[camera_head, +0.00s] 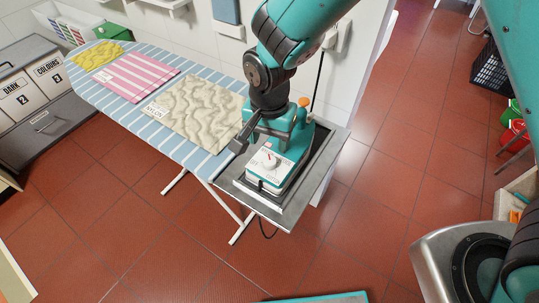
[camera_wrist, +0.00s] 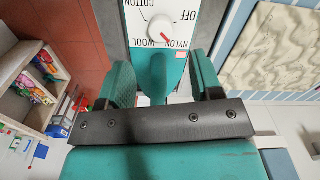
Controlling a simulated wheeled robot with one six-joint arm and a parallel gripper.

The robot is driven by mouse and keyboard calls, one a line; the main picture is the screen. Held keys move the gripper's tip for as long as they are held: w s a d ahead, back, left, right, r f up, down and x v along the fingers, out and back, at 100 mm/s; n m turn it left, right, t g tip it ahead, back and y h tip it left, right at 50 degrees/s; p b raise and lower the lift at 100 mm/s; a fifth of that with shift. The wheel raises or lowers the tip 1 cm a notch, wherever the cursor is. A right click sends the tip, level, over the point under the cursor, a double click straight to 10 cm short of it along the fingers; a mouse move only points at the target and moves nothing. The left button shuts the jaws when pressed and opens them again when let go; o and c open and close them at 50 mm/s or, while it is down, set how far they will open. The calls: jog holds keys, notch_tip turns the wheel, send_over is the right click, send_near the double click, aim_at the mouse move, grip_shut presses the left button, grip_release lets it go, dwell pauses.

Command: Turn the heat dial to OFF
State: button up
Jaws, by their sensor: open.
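The teal iron (camera_head: 300,144) rests on the grey stand (camera_head: 318,180) at the near right end of the ironing board. The round white heat dial (camera_wrist: 161,28) sits on its white face; the dial also shows in the head view (camera_head: 269,161). In the wrist view the labels OFF, NYLON, WOOL and COTTON surround it upside down, and its red mark points toward NYLON. My gripper (camera_head: 262,143) is open just above the iron. In the wrist view the fingers of my gripper (camera_wrist: 163,76) are spread, with a teal part between them and the dial just beyond. Contact cannot be told.
The striped ironing board (camera_head: 155,118) carries a beige cloth (camera_head: 197,106), a pink striped cloth (camera_head: 138,75) and a yellow cloth (camera_head: 98,55). A white wall (camera_head: 360,60) stands behind the iron. Grey drawers (camera_head: 45,120) stand at left. Tiled floor is open in front.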

aim_at(270, 161)
notch_tip(270, 161, down, 8)
jog(key=shift+f+p, duration=0.1)
jog(key=shift+p, duration=0.55)
jog(key=shift+c, duration=0.3)
jog(key=c, duration=0.9)
jog(key=shift+o, duration=0.2)
jog(key=shift+n, duration=0.4)
jog(key=shift+n+b, duration=0.55)
jog(key=shift+n, duration=0.35)
jog(key=shift+d+n+b, duration=0.1)
jog(key=shift+n+b, duration=0.3)
jog(key=shift+n, duration=1.2)
